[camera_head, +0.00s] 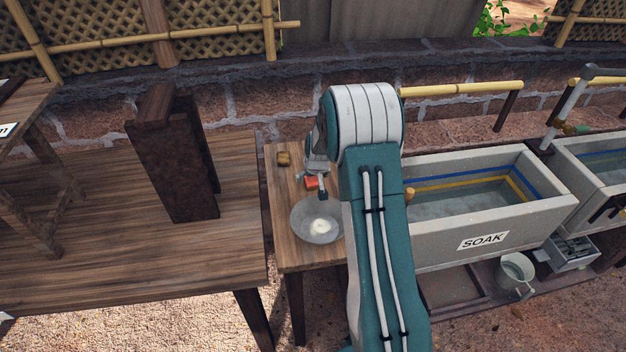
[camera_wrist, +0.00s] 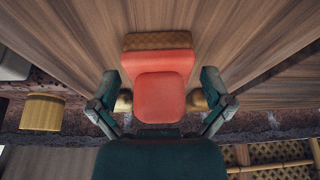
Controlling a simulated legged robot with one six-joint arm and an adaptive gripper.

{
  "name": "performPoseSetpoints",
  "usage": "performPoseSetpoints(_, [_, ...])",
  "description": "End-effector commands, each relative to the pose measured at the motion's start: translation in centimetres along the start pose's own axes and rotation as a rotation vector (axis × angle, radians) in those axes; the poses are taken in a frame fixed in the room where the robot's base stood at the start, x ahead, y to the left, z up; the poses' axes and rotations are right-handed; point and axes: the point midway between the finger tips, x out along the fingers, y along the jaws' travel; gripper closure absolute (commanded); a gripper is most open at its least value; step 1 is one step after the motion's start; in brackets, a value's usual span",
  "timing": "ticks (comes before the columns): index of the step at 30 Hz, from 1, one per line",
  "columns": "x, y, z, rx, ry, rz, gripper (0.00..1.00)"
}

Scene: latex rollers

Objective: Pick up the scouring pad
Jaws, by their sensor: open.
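A red block with a brown, rough-textured layer along one side, which looks like the scouring pad (camera_head: 311,182), lies on the small wooden table beside the metal bowl. In the wrist view, the scouring pad (camera_wrist: 160,92) fills the middle of the picture. My gripper (camera_head: 318,184) is low over the table at the pad, and partly hides it in the head view. In the wrist view its two fingers stand open, one on each side of the pad, with gaps showing. The pad is not gripped.
A metal bowl (camera_head: 316,222) with something white in it stands close in front of my gripper. A dark wooden stand (camera_head: 172,155) rises on the left bench. The soak basin (camera_head: 490,208) is right of my arm.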

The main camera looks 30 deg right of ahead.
Motion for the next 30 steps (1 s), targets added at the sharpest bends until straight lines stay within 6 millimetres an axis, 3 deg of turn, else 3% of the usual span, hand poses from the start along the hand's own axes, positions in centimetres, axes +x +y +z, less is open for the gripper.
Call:
performPoseSetpoints(5, [0.0, 0.0, -0.1, 0.0, 0.001, 0.0, 0.0])
performPoseSetpoints(10, [0.0, 0.0, 0.0, 0.001, 0.001, 0.0, 0.71])
performPoseSetpoints(11, [0.0, 0.0, 0.0, 0.001, 0.001, 0.0, 0.77])
performPoseSetpoints(23, [-0.2, 0.0, -0.1, 0.001, -0.001, 0.0, 0.77])
performPoseSetpoints(30, [-2.6, 0.0, -1.1, 0.002, 0.003, 0.0, 0.78])
